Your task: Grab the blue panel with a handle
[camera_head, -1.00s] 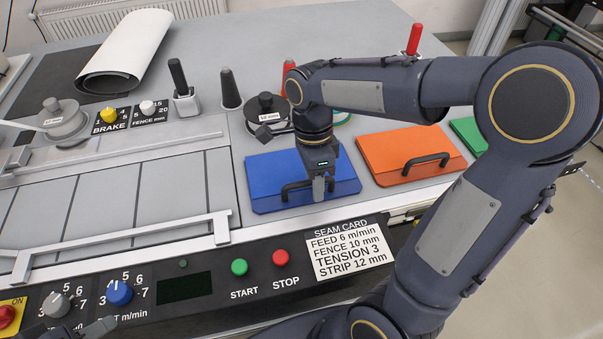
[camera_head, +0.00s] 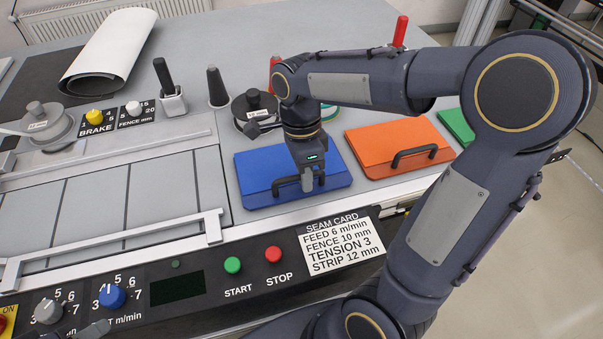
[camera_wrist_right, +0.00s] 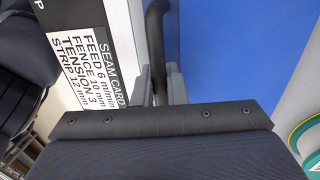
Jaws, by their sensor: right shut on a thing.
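The blue panel (camera_head: 262,170) lies flat on the grey worktop, just behind the control strip, with its dark bar handle (camera_head: 284,184) toward the front. My right gripper (camera_head: 308,182) points down over the panel's front part and is shut on the handle, hiding the handle's right part. In the right wrist view, the handle (camera_wrist_right: 156,40) runs between the two grey fingers (camera_wrist_right: 159,85), with the blue panel surface (camera_wrist_right: 240,50) to the right. A dark tip at the bottom left, seemingly my left gripper (camera_head: 95,329), is mostly cut off by the frame edge.
An orange panel (camera_head: 385,138) with a handle lies to the right, and a green one (camera_head: 457,125) beyond it. A dark spool (camera_head: 254,104) stands behind the blue panel. START (camera_head: 232,265) and STOP (camera_head: 273,254) buttons and a seam card (camera_head: 340,243) are in front.

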